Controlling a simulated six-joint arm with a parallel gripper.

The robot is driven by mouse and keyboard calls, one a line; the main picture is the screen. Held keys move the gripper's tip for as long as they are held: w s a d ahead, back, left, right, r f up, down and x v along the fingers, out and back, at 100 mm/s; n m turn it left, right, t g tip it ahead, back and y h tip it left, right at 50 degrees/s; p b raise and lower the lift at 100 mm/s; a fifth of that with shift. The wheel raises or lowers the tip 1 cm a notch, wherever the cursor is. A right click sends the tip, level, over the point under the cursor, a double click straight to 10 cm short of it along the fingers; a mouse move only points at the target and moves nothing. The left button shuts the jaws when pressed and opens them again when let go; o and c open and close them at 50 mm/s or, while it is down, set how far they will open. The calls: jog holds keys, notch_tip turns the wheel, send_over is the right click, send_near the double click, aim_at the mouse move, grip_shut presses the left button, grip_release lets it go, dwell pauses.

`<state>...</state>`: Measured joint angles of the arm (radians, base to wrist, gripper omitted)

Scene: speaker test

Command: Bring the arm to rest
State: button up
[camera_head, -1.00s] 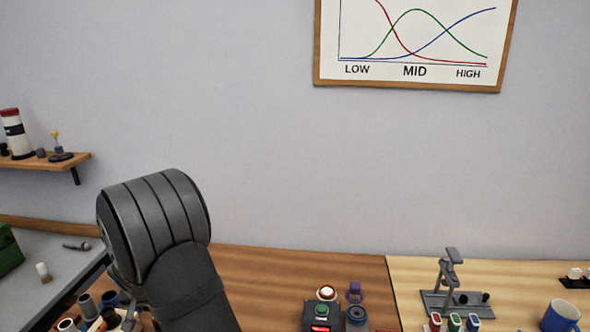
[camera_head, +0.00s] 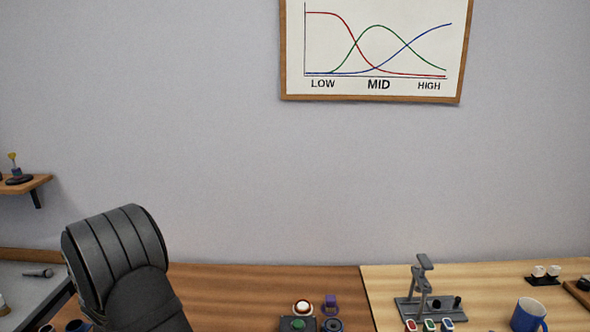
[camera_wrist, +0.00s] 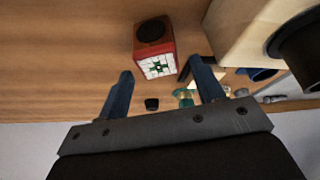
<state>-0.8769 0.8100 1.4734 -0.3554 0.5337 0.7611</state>
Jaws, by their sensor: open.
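My gripper (camera_wrist: 161,72) shows in the wrist view with its two dark blue fingers spread apart and nothing between them. A red box (camera_wrist: 155,47) with a dark round top and a white and green patterned face is just beyond the fingertips; I cannot tell the exact distance. In the head view my dark grey arm rises at the lower left, and its gripper end is out of sight there.
The wooden bench (camera_head: 240,283) holds a button box (camera_head: 298,324), a grey stand (camera_head: 420,290) and a blue mug (camera_head: 528,314). A microphone (camera_head: 38,273) lies on the left grey surface. A framed chart (camera_head: 375,50) hangs on the wall. A pale wooden cabinet (camera_wrist: 235,30) is close in the wrist view.

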jog(key=shift+f, duration=0.15)
jog(key=shift+f, duration=0.85)
jog(key=v, duration=1.2)
jog(key=x, duration=1.2)
jog(key=shift+f, duration=0.2)
notch_tip(320, 180, up, 5)
jog(key=shift+f, duration=0.2)
jog(key=w+d+r, duration=0.3)
jog(key=d+r, duration=0.4)
jog(key=d, duration=0.5)
notch_tip(320, 180, up, 11)
jog(key=w+d+m+h, duration=0.1)
jog(key=w+d+m, duration=0.1)
jog(key=w+d, duration=0.5)
jog(key=w+d+m+h, duration=0.1)
jog(key=w+d+m, duration=0.2)
jog(key=w+d, duration=0.5)
jog(key=d, duration=0.5)
jog(key=shift+w+t, duration=0.15)
jog(key=shift+t, duration=0.15)
